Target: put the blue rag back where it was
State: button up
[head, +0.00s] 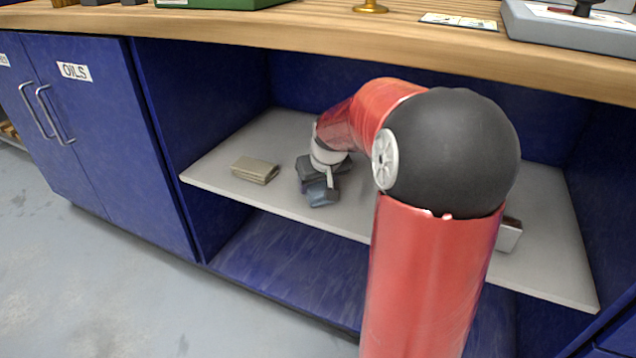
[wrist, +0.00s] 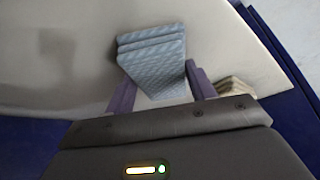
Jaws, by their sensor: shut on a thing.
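The blue rag (wrist: 152,62) is a folded, light blue patterned cloth. In the wrist view it sits between the two fingers of my gripper (wrist: 160,90), which is shut on it. In the head view the rag (head: 321,193) shows just below my gripper (head: 318,182), over the grey shelf (head: 275,200) near its front edge. I cannot tell whether the rag touches the shelf. Part of the rag is hidden by the gripper.
A folded beige cloth (head: 255,169) lies on the shelf to the left of my gripper; it also shows in the wrist view (wrist: 236,88). A small box-like thing (head: 510,235) stands on the right, partly hidden by my arm. The wooden worktop (head: 300,30) overhangs the shelf. The left cupboard wall (head: 165,130) bounds it.

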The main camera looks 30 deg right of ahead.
jog(key=shift+f, duration=0.15)
jog(key=o, duration=0.9)
